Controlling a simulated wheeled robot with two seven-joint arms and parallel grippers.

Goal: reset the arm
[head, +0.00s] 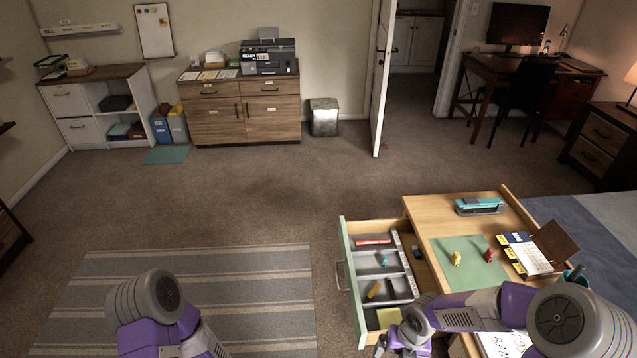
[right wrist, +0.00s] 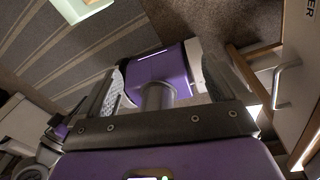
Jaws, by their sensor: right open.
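My right arm reaches in from the lower right of the head view, over the desk's front corner. Its gripper (head: 385,346) is low beside the near end of the open drawer (head: 345,262), partly cut off by the picture edge. In the right wrist view the right gripper (right wrist: 162,68) has its fingers apart, with nothing held between them; a purple part of my own body shows beyond. My left arm (head: 160,310) shows at the bottom left of the head view, over the striped rug; its gripper is out of the picture.
The desk (head: 420,222) carries a green blotter (head: 470,268) with a yellow figure (head: 456,258) and a red figure (head: 489,255), a teal stapler (head: 479,206) and a calendar (head: 530,255). The drawer holds a divided tray (head: 375,262) with small items. Carpet (head: 280,195) left of the desk is clear.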

